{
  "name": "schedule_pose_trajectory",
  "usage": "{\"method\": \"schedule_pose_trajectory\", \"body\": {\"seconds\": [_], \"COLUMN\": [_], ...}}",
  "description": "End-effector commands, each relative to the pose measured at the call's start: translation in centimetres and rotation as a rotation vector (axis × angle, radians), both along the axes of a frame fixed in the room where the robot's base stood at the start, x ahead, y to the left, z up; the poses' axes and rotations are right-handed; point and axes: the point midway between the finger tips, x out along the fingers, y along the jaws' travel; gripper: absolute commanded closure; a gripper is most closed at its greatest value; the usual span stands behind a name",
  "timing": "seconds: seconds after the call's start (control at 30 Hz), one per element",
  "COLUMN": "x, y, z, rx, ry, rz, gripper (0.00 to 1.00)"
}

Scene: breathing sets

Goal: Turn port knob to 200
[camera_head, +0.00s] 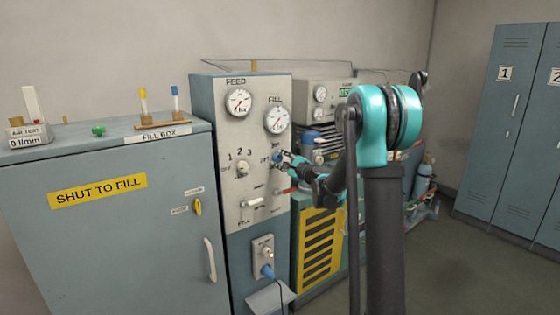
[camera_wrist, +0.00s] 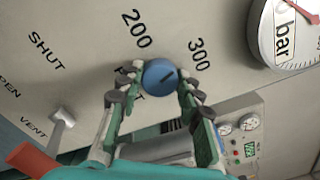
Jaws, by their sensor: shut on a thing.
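The port knob (camera_wrist: 160,77) is a round blue knob with a short dark line on its face, on the grey control panel (camera_wrist: 85,95). The line slants up and right, on the side of the printed 300 (camera_wrist: 198,55). The printed 200 (camera_wrist: 137,28) is above and left of the knob. My gripper (camera_wrist: 157,85) is shut on the knob, one finger on each side. In the head view my gripper (camera_head: 284,159) is at the panel's right edge, below the FILL gauge (camera_head: 276,120), and partly hides the knob. Lettering just under the knob is partly hidden.
A small lever (camera_wrist: 61,118) sits left of my gripper near SHUT and VENT. A red handle (camera_wrist: 30,158) is close at the lower left. A round bar gauge (camera_wrist: 285,35) stands at the upper right. The FEED gauge (camera_head: 238,102) is left of FILL.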

Motion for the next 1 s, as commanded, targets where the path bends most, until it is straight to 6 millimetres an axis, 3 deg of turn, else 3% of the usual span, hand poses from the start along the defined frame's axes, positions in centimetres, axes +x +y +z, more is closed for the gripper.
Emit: {"method": "schedule_pose_trajectory", "body": {"seconds": [1.0], "x": [-0.09], "y": [0.04], "z": [-0.20], "rx": [-0.791], "ry": [-0.534], "rz": [0.001], "gripper": [0.94]}}
